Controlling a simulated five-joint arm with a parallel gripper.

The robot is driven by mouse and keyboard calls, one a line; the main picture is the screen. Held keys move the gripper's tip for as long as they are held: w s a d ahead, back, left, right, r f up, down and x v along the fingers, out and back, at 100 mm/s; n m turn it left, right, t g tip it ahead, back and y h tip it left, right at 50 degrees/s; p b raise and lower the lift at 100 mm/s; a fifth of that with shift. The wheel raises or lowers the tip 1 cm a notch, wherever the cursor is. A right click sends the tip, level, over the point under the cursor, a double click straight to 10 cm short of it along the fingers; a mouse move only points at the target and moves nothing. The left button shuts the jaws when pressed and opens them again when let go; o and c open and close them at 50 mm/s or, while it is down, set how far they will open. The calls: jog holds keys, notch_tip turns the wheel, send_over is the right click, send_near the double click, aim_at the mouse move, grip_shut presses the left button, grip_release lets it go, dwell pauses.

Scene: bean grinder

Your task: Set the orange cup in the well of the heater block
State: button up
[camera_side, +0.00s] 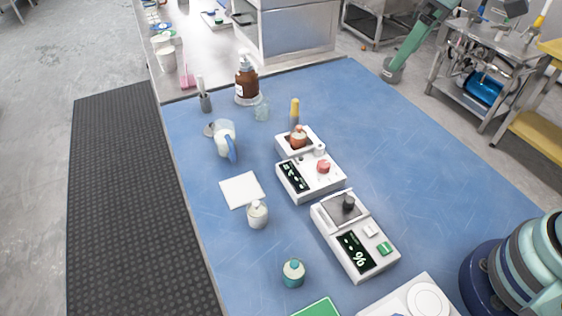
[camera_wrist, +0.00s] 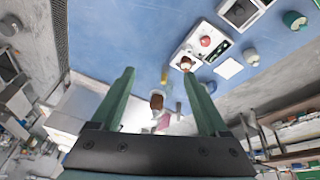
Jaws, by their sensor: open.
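The orange cup (camera_side: 298,138), with a pale top, stands upright at the dark recessed end of the white unit with a small display and a red knob, which looks like the heater block (camera_side: 322,184). I cannot tell how deep it sits in the well. In the wrist view the cup (camera_wrist: 186,63) is at the near end of the heater block (camera_wrist: 194,48), beyond my fingertips. My gripper (camera_wrist: 165,78) is open, with green fingers spread wide and nothing between them close by. The cup is apart from both fingers. I cannot make out the fingers in the side view.
A second white unit (camera_side: 372,262) with a dark knob stands in front. A yellow-topped post (camera_side: 294,112) stands just behind the cup.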

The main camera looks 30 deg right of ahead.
jog(key=s+d+f+m+t, duration=0.1)
jog(key=s+d+f+m, duration=0.1)
jog(key=s+d+m, duration=0.2)
jog(key=s+m, duration=0.1)
jog(key=s, duration=0.2)
jog(key=shift+f+t, duration=0.15)
jog(key=shift+t, duration=0.25)
dwell(0.7)
